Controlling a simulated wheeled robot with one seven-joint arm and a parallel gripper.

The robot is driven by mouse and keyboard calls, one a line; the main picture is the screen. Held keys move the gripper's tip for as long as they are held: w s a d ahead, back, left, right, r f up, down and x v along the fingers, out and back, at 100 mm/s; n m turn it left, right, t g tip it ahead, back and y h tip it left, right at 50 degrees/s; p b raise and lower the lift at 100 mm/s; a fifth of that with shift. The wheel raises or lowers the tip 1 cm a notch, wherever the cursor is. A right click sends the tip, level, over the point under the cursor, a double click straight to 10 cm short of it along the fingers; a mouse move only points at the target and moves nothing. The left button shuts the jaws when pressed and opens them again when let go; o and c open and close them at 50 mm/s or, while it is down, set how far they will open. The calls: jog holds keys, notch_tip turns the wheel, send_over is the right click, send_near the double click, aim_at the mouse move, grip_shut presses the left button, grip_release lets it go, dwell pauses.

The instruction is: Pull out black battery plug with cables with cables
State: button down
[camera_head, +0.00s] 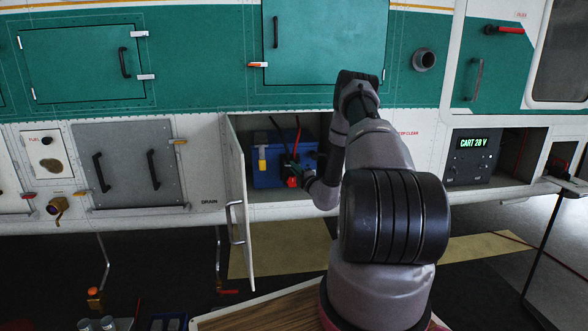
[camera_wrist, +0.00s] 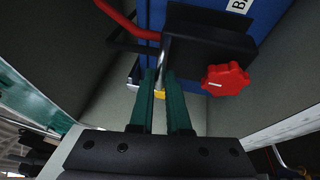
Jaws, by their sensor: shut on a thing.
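The blue battery (camera_head: 266,172) sits in the open bay and also shows in the wrist view (camera_wrist: 268,22). The black battery plug (camera_wrist: 212,36) is against the battery's face, with a red knob (camera_wrist: 226,79) at its lower right. A red cable (camera_wrist: 132,22) and a black cable run at the plug's left in the wrist view. My gripper (camera_wrist: 166,76) has its two green fingers close together, shut on a grey bar at the plug's lower left. In the head view the plug is partly hidden by my wrist, and the fingertips are hard to make out.
The bay's white door (camera_head: 238,215) hangs open at the left of the bay. Bay walls are close on both sides. A panel reading CART 28 V (camera_head: 472,156) is to the right. A wooden-topped surface (camera_head: 265,308) is below.

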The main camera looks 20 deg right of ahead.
jog(key=c, duration=0.9)
grip_release()
jog(key=shift+s, duration=0.15)
jog(key=s, duration=0.3)
jog(key=s+f, duration=0.1)
jog(key=s, duration=0.3)
jog(key=s+d, duration=0.1)
jog(key=s, duration=0.2)
jog(key=shift+s+f, duration=0.3)
jog(key=shift+f, duration=0.1)
jog(key=shift+d, duration=0.1)
